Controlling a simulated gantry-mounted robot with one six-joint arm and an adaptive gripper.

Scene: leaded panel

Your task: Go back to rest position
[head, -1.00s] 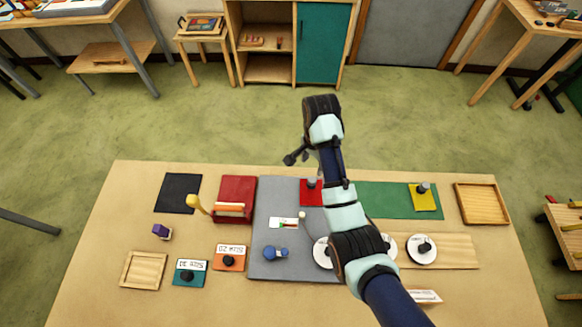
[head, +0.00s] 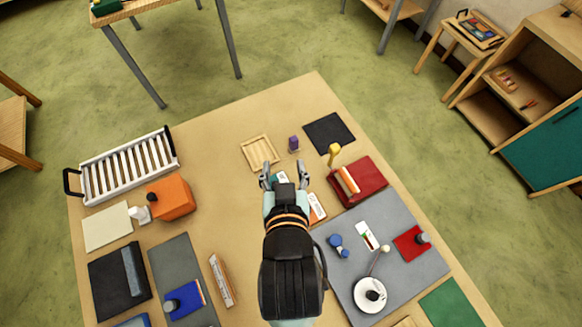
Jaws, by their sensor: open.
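My arm comes up from the bottom edge and hides part of the table.
The red box (head: 372,182) and the grey mat (head: 415,255) with several items lie to the right. The orange block (head: 172,197) and white rack (head: 128,168) are left. A purple block (head: 293,144) and black square (head: 330,133) lie beyond. Bare wood shows left of my gripper.

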